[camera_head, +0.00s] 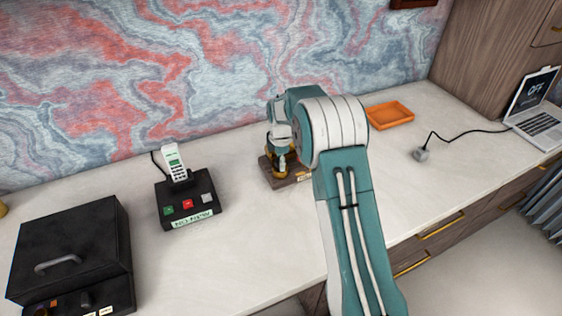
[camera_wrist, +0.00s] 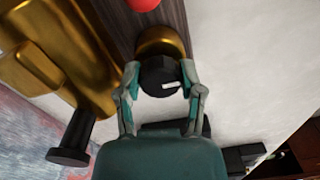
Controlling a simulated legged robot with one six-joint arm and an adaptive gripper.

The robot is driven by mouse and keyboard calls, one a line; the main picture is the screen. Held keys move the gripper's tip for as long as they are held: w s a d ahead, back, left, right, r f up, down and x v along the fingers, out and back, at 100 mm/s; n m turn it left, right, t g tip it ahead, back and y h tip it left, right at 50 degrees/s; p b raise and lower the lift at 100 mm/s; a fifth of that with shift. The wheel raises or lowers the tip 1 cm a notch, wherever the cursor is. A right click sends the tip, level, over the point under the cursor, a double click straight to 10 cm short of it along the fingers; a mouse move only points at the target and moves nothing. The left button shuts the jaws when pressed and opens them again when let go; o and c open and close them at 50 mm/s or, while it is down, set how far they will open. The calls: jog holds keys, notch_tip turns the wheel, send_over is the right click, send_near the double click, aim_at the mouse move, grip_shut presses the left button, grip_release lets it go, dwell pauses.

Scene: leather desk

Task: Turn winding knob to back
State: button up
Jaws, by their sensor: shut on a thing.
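My gripper (camera_wrist: 160,82) is shut on a black winding knob (camera_wrist: 158,76) with a short white mark on its face. One finger is on each side of the knob. A gold collar (camera_wrist: 165,42) shows behind the knob, on a dark wooden base. In the head view my gripper (camera_head: 282,138) is over the device's brown wooden base (camera_head: 272,179), and my arm hides much of the device. The knob cannot be made out there.
In the wrist view, a gold body (camera_wrist: 60,60), a black-ended rod (camera_wrist: 70,145) and a red ball (camera_wrist: 143,4) are close by. A phone on a black button box (camera_head: 188,207) stands left on the desk. An orange tray (camera_head: 390,114) lies right.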

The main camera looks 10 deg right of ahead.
jog(key=shift+w+r, duration=0.15)
jog(key=shift+w, duration=0.05)
jog(key=o, duration=1.2)
jog(key=shift+a, duration=0.1)
jog(key=shift+c, duration=0.2)
notch_tip(320, 180, up, 7)
jog(key=shift+r, duration=0.35)
